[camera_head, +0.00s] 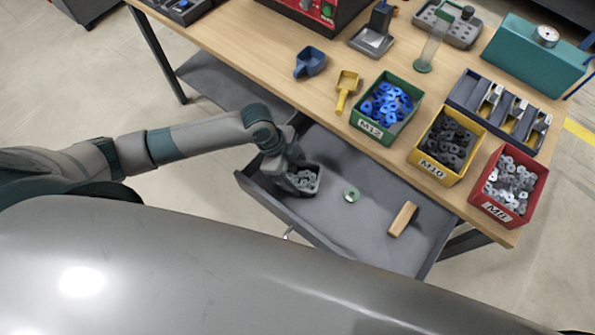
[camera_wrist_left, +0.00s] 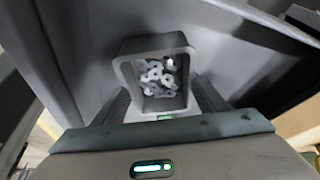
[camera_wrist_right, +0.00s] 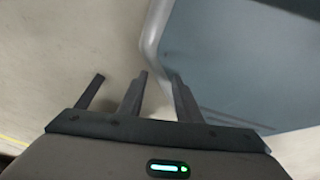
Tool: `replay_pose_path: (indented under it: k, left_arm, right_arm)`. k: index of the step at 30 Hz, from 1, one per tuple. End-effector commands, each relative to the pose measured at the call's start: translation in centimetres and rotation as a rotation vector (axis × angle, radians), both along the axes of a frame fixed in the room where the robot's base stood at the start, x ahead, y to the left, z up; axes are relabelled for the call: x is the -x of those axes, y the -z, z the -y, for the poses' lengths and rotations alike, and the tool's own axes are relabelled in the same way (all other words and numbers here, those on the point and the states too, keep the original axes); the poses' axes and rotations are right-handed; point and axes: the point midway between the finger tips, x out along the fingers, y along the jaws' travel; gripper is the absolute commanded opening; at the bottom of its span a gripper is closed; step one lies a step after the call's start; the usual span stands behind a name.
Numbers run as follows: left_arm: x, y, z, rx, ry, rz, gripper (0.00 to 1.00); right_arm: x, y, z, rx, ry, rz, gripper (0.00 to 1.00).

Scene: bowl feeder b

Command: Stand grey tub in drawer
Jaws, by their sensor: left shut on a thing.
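The grey tub (camera_head: 318,186), holding several pale washers, is inside the open drawer (camera_head: 330,218), at its left end. It looks upright or nearly so; I cannot tell whether its base touches the drawer floor. My left gripper (camera_head: 291,176) is shut on the tub. In the left wrist view the tub (camera_wrist_left: 124,72) sits between the two fingers, with its mouth and washers showing. My right gripper (camera_wrist_right: 160,80) is apart from all of this, with a gap between its fingers and nothing held.
In the drawer lie a green round piece (camera_head: 352,195) and a wooden block (camera_head: 403,218). On the workbench (camera_head: 285,95) above stand a green bin (camera_head: 372,133), a yellow bin (camera_head: 432,164) and a red bin (camera_head: 530,200).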

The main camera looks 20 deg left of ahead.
Motion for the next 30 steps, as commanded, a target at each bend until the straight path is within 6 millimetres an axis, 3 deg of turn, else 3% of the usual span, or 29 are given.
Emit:
replay_pose_path:
  k: [8, 9, 11, 19, 25, 30]
  left_arm:
    - [0.0, 0.2, 0.0, 0.001, 0.000, 0.001, 0.40]
    - [0.0, 0.2, 0.0, 0.001, 0.000, 0.001, 0.73]
    - [0.0, 0.2, 0.0, 0.001, 0.000, 0.001, 0.85]
    - [0.0, 0.2, 0.0, 0.001, 0.000, 0.001, 0.85]
    - [-0.1, -0.4, -0.2, 0.001, -0.002, 0.002, 0.85]
    - [-0.1, -2.1, -0.9, 0.001, 0.000, 0.003, 0.85]
  right_arm:
    - [-0.2, 0.0, -0.1, -0.002, 0.001, 0.008, 0.31]
    - [-0.5, -0.1, -0.1, -0.003, 0.001, 0.014, 0.31]
    - [-1.1, -0.2, -0.2, -0.005, 0.000, 0.021, 0.31]
    - [-3.1, -0.5, -0.3, -0.006, 0.000, 0.046, 0.31]
    - [-2.2, -0.3, -0.2, -0.004, 0.000, 0.032, 0.31]
    - [-1.1, 0.0, -0.2, -0.004, 0.000, 0.021, 0.31]
